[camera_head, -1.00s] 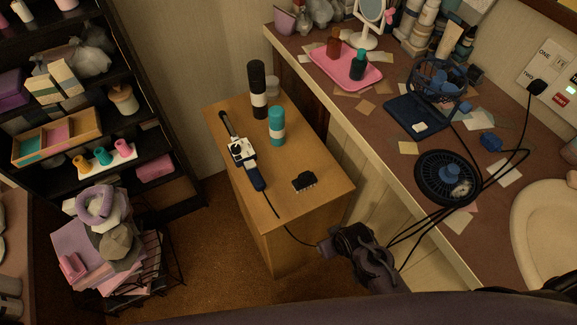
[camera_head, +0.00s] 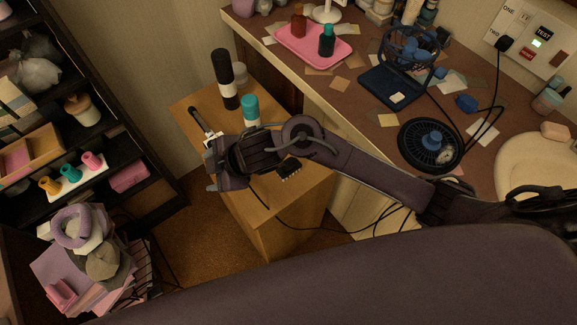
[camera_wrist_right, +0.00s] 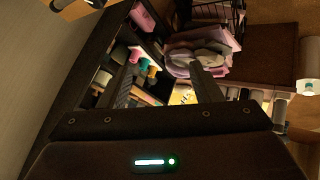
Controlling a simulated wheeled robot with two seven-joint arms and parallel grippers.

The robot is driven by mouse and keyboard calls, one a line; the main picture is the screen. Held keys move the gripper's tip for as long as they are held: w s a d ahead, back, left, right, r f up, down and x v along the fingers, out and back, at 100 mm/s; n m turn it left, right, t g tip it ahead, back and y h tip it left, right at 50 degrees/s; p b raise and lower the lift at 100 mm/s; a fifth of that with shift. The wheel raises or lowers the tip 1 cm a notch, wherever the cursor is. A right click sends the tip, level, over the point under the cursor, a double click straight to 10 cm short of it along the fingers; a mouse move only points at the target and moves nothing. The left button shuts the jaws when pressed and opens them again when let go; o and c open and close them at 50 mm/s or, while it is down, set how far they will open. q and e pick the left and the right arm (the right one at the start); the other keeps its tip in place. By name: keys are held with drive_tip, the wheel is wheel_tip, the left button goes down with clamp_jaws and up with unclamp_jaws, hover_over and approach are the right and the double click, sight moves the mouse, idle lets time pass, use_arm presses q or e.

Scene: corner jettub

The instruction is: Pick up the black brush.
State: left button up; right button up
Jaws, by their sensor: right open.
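The black brush (camera_head: 288,169) lies on the small wooden cabinet (camera_head: 298,204), near its right side. It is small and dark with short bristles, and part of it is hidden behind my right arm. My right gripper (camera_head: 211,164) reaches over the cabinet to the left of the brush, apart from it. In the right wrist view its two fingers (camera_wrist_right: 163,60) are spread with nothing between them; the brush does not show there. My left gripper is not in view.
A black-and-white bottle (camera_head: 224,80) and a teal bottle (camera_head: 251,108) stand on the cabinet behind my gripper. A curling iron (camera_head: 196,120) is partly hidden by it. The cluttered counter (camera_head: 352,118) rises at right; a dark shelf (camera_head: 150,150) stands left.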

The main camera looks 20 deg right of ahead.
drive_tip(key=d+f+n+g+h, duration=0.1)
drive_tip(key=d+f+n+g, duration=0.15)
drive_tip(key=d, duration=0.25)
drive_tip(key=n+g+h, duration=0.2)
drive_tip(key=g+h, duration=0.1)
drive_tip(key=h, duration=0.1)
hover_over(289, 161)
drive_tip(key=d, duration=0.1)
drive_tip(key=shift+f+m, duration=0.2)
drive_tip(key=shift+m, duration=0.05)
drive_tip(key=shift+d+f+h, duration=0.1)
drive_tip(key=shift+f+h, duration=0.2)
drive_tip(key=f+b, duration=0.1)
drive_tip(key=f, duration=0.2)
drive_tip(key=a+f+b, duration=0.1)
drive_tip(key=f, duration=0.3)
drive_tip(key=shift+a+b, duration=0.2)
drive_tip(key=shift+b, duration=0.1)
drive_tip(key=shift+r, duration=0.1)
drive_tip(key=c, duration=1.1)
